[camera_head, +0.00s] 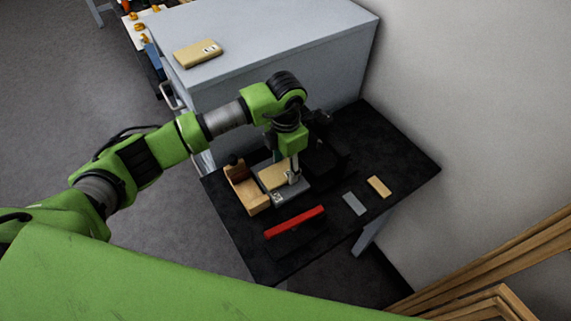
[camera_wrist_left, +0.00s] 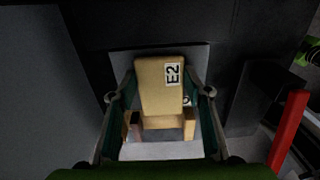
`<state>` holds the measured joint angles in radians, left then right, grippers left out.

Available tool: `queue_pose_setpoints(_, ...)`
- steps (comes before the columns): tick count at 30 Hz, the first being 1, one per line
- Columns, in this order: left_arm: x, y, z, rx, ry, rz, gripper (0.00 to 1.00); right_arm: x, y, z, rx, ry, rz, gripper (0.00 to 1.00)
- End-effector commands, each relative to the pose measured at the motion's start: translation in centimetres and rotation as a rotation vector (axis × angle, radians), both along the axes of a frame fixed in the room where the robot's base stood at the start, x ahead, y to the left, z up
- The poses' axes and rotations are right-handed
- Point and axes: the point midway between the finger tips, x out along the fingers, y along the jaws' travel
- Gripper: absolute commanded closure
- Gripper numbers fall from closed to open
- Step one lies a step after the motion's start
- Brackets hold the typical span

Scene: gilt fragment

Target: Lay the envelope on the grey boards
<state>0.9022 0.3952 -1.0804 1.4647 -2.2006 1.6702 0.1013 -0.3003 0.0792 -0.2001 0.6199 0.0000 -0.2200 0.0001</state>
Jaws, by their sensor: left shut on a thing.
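My left gripper (camera_head: 284,174) reaches down over the black table, and its two fingers (camera_wrist_left: 160,95) stand on either side of a tan envelope. This envelope (camera_wrist_left: 158,84) bears a white label reading E2, and the gripper is shut on it. In the head view the envelope (camera_head: 271,177) is partly hidden by the gripper. The grey boards (camera_head: 291,195) lie beneath it, and a grey edge (camera_wrist_left: 160,151) also shows below the envelope in the wrist view. I cannot tell whether the envelope touches the boards. My right gripper is not in view.
A wooden holder (camera_head: 246,194) stands beside the boards. A red bar (camera_head: 294,222), a grey plate (camera_head: 354,203) and a tan block (camera_head: 378,187) are on the black table (camera_head: 400,160). Another labelled tan packet (camera_head: 197,54) lies on the grey cabinet (camera_head: 270,30). A wall is at right.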

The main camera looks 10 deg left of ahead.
Motion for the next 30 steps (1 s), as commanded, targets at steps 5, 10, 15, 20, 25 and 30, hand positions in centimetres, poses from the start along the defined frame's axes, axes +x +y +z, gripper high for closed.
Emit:
queue_pose_setpoints(5, 0.0, 0.0, -0.4, -0.001, -0.001, 0.000, 0.72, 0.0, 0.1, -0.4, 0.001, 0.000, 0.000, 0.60)
queue_pose_setpoints(10, 0.0, 0.0, -0.3, 0.000, 0.000, 0.000, 0.38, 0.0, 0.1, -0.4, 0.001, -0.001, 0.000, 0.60)
queue_pose_setpoints(15, 0.0, 0.0, -0.3, 0.000, 0.000, 0.000, 0.38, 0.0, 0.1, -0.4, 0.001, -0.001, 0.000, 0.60)
queue_pose_setpoints(20, 0.0, 0.0, -0.1, 0.000, 0.000, 0.000, 0.38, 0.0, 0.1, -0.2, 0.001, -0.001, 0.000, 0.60)
queue_pose_setpoints(25, 0.0, 0.0, 1.3, -0.001, 0.001, 0.000, 0.38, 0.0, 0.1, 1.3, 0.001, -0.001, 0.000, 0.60)
queue_pose_setpoints(30, 0.3, 0.0, 4.3, -0.001, -0.007, -0.001, 0.38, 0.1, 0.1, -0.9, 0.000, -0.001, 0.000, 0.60)
